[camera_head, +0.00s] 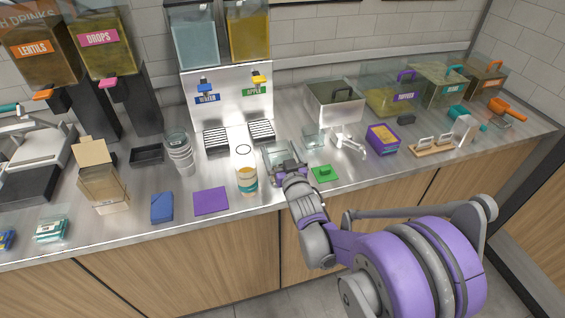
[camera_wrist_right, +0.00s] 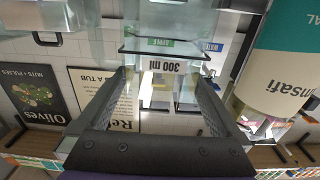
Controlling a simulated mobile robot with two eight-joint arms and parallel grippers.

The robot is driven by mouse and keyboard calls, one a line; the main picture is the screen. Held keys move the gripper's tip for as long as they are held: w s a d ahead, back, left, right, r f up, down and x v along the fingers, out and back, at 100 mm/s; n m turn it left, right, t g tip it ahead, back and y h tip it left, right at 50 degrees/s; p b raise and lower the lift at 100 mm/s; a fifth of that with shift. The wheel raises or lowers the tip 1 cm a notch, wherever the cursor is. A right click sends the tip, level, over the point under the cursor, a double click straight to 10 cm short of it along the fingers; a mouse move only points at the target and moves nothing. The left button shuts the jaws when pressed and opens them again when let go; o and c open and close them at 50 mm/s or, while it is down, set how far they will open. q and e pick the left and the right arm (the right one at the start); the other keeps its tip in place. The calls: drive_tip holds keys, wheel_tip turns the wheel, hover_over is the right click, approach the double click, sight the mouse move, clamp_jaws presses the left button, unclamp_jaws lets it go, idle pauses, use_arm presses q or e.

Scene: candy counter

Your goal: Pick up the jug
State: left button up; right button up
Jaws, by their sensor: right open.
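The jug (camera_head: 277,150) is a clear, open-topped vessel on the steel counter, just in front of the white dispenser. In the right wrist view its clear body carries a "300 ml" label (camera_wrist_right: 172,67). My right gripper (camera_head: 288,169) is at the near side of the jug and partly hides it in the head view. In the right wrist view the gripper (camera_wrist_right: 162,82) is open, with the jug's label showing between its fingers. I cannot tell whether the fingers touch the jug. My left gripper is not in view.
A cup with a teal band (camera_head: 247,182) stands close left of the gripper; it looms at right in the right wrist view (camera_wrist_right: 285,75). A green mat (camera_head: 325,174) lies to the right. The dispenser (camera_head: 232,98) stands behind. Stacked cups (camera_head: 180,153) are farther left.

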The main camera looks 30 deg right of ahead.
drive_tip(key=shift+w+d, duration=0.1)
drive_tip(key=shift+w, duration=0.4)
drive_tip(key=shift+s, duration=0.1)
drive_tip(key=shift+c, duration=0.2)
clamp_jaws()
